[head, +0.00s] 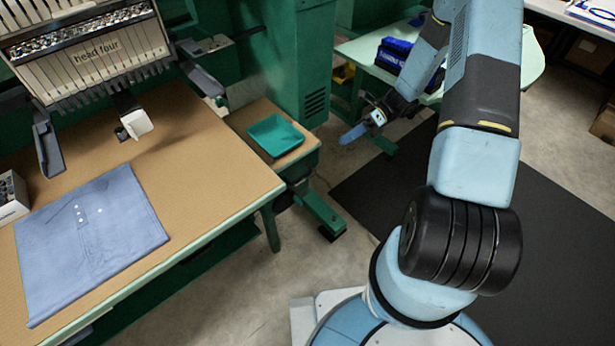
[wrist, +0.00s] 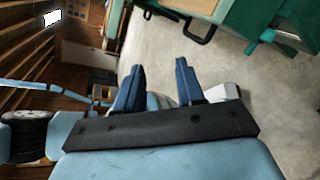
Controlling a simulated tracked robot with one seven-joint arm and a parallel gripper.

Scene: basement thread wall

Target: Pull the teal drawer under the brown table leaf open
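A small brown table leaf (head: 304,157) juts out beside the large brown table, with a teal tray on top. The teal drawer's front beneath it is hard to make out in the head view. In the wrist view a black bar handle (wrist: 203,32) shows at the top, in front of a teal and brown unit; it appears to be the drawer's handle. My gripper (head: 350,134) is right of the leaf in the head view.
The teal tray (head: 275,134) sits on the leaf. A green cabinet (head: 290,60) stands behind it and a green foot (head: 322,212) stands below. A mint table (head: 440,95) with blue boxes (head: 393,55) is behind my arm. The concrete floor (head: 270,290) in front is clear.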

